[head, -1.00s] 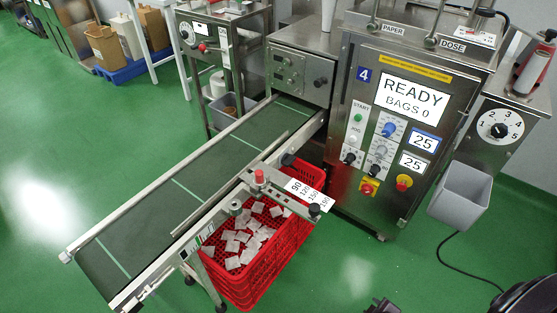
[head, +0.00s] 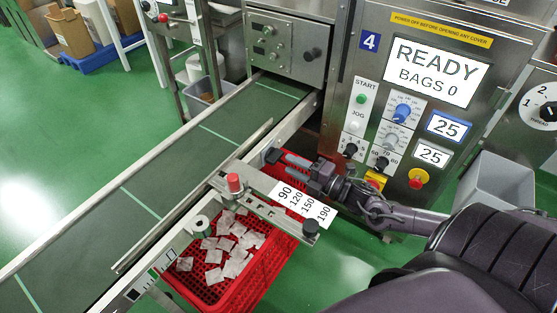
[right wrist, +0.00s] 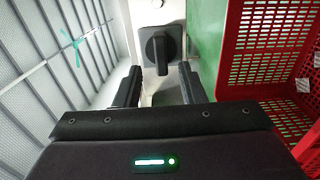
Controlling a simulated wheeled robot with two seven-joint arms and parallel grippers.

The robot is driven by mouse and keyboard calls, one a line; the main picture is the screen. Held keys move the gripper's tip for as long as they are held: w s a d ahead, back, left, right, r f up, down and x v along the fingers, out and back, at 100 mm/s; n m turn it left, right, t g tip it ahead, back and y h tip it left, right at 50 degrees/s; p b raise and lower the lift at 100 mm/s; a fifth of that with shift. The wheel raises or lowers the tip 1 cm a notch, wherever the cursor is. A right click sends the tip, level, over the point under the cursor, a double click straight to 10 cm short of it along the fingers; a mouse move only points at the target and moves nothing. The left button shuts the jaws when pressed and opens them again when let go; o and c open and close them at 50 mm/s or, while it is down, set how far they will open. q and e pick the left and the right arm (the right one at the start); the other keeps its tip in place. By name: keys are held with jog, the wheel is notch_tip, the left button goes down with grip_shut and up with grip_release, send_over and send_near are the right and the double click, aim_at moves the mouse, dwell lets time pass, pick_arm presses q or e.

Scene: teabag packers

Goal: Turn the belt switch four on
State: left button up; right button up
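The belt switch is a black rotary knob (head: 272,155) on the side rail of the conveyor belt (head: 165,175) of machine 4. My right gripper (head: 287,162) is close in front of the switch. In the right wrist view its two black fingers (right wrist: 159,84) are apart, one on each side below the knob, with nothing between them. The knob's on and off marks cannot be read. My left gripper is not in view.
A red crate (head: 262,283) of teabags stands beside the belt, below my right arm. A guide bracket with a red knob (head: 234,183) and a number plate (head: 303,205) juts out nearby. The machine panel (head: 440,110) reads READY, BAGS 0.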

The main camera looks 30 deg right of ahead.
aim_at(279, 159)
jog(key=shift+b+x, duration=0.4)
jog(key=shift+x, duration=2)
jog(key=shift+d, duration=0.15)
grip_shut()
